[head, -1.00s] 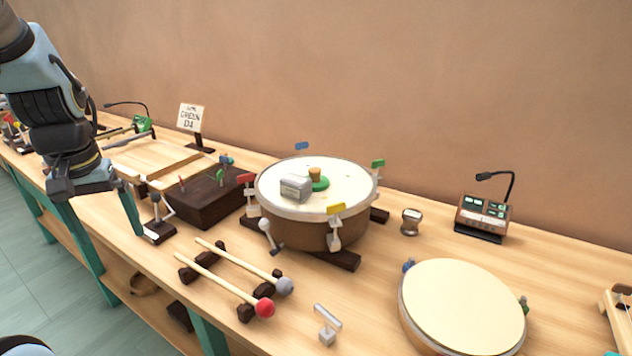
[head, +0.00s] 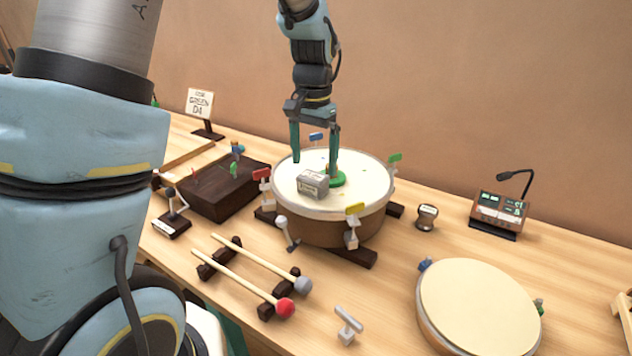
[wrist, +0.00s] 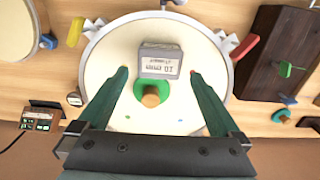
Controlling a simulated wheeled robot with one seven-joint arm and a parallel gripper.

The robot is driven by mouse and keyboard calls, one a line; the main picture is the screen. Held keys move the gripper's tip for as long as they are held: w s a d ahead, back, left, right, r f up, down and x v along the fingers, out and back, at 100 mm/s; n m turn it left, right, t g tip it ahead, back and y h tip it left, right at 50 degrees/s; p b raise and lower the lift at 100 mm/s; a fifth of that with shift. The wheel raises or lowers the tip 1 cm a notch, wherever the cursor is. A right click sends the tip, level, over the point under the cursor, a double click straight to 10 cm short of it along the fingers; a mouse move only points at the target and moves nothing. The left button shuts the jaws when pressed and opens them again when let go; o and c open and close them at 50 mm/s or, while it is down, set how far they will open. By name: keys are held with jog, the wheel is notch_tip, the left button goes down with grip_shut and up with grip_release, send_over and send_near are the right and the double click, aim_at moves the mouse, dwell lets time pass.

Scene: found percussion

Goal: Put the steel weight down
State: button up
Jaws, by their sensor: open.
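The steel weight is a grey labelled block (head: 312,184) resting on the pale skin of the large drum (head: 352,198). In the wrist view the block (wrist: 161,61) lies near the drum's centre, beside a green disc with a wooden knob (wrist: 150,94). My gripper (head: 315,168) is open and empty above the drum, one finger on each side in the picture. In the wrist view my gripper (wrist: 158,72) shows its fingertips apart, left and right of the block, with no visible contact.
Coloured clamps, such as a yellow one (head: 355,209) and a red one (head: 262,174), ring the drum rim. A dark wooden box (head: 215,190) stands left. Two mallets (head: 245,278) lie in front. A second drum (head: 480,300) and a microphone unit (head: 498,212) stand right.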

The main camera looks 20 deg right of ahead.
aim_at(313, 175)
jog(key=shift+s+a+f+p, duration=0.1)
jog(key=shift+f+p, duration=0.35)
jog(key=shift+f, duration=0.95)
jog(key=shift+s+a+f+p, duration=0.1)
jog(key=shift+f+p, duration=0.35)
jog(key=shift+f, duration=0.95)
jog(key=shift+d+r, duration=0.1)
grip_shut()
